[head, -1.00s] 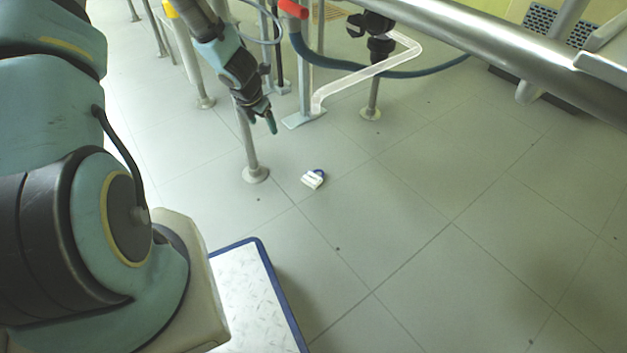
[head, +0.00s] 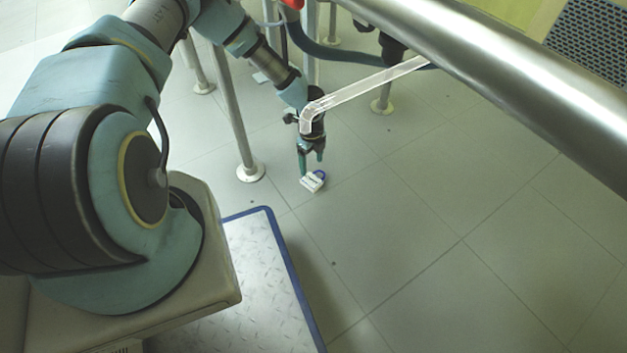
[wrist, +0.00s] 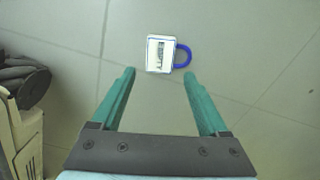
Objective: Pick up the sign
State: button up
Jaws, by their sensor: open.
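The sign (head: 312,182) is a small white block with a blue loop handle, lying on the grey tiled floor. In the wrist view the sign (wrist: 159,53) lies just beyond my fingertips, its blue loop to the right and dark marking on its white face. My gripper (head: 311,170) points down close to the sign in the head view, and one finger partly overlaps the sign's edge there. In the wrist view my gripper (wrist: 160,73) is open, with its two green fingers apart and nothing between them. I cannot tell the exact height of the fingertips above the sign.
A metal post with a round foot (head: 250,171) stands left of the sign. A clear bent tube (head: 365,88) and a thick steel pipe (head: 500,75) pass overhead, the tube's end overlapping my wrist in view. Open floor (head: 430,200) lies to the right.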

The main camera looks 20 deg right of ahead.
aim_at(312, 180)
notch_tip(312, 180, down, 8)
jog(key=b, duration=0.3)
jog(key=shift+f, duration=0.15)
jog(key=shift+c, duration=0.3)
grip_shut()
jog(key=shift+r, duration=0.25)
notch_tip(312, 180, up, 4)
jog(key=p, duration=0.2)
jog(key=shift+p, duration=0.4)
jog(key=s+a+p, duration=0.1)
jog(key=a, duration=0.5)
jog(key=s+a+p, duration=0.1)
jog(key=a+p, duration=0.1)
jog(key=a, duration=0.4)
jog(key=s+a+f+p, duration=0.1)
jog(key=a, duration=0.4)
jog(key=shift+s+a, duration=0.25)
jog(key=shift+a, duration=0.15)
